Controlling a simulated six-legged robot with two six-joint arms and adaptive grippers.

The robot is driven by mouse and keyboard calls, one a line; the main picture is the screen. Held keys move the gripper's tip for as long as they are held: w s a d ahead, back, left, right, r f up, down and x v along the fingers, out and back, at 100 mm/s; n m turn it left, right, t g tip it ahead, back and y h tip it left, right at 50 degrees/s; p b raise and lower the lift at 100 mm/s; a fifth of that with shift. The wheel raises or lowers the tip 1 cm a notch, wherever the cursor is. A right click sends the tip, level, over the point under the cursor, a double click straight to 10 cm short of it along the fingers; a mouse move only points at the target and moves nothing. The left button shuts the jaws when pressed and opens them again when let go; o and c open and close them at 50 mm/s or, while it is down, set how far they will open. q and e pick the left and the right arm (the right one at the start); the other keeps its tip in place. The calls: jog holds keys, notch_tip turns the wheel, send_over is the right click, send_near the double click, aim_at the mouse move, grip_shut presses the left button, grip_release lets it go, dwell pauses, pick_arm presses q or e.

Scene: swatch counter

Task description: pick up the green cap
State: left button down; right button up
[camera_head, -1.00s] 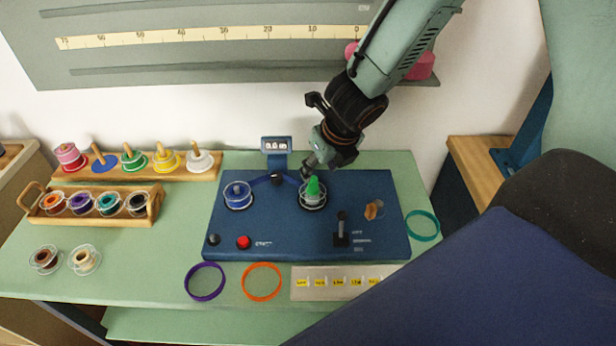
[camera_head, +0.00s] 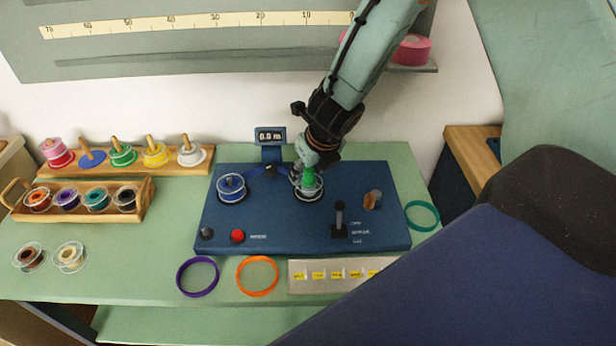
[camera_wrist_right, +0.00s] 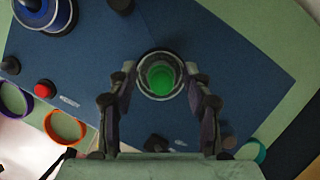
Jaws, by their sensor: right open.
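The green cap (camera_head: 309,177) stands upright on a spindle at the right of the blue machine, above a clear spool (camera_head: 308,194). In the right wrist view the cap (camera_wrist_right: 161,75) appears from above as a green disc within a pale ring. My right gripper (camera_head: 305,172) is at the cap, its upper part close over it. In the wrist view its two fingers (camera_wrist_right: 160,92) are spread, one on each side of the cap, with gaps between. My left gripper does not show.
The blue machine (camera_head: 270,222) carries a second spool (camera_head: 231,187), a red button (camera_head: 237,236), a black lever (camera_head: 339,218) and a small display (camera_head: 270,135). Orange (camera_head: 257,276), purple (camera_head: 197,277) and teal (camera_head: 422,215) rings lie around it. Spool racks (camera_head: 85,198) stand at left.

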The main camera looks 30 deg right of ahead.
jog(key=shift+d, duration=0.1)
jog(key=shift+d, duration=0.1)
jog(key=shift+c, duration=0.5)
jog(key=shift+a, duration=0.2)
jog(key=c, duration=0.6)
jog(key=shift+d, duration=0.15)
jog(key=shift+c, duration=0.7)
jog(key=shift+r, duration=0.1)
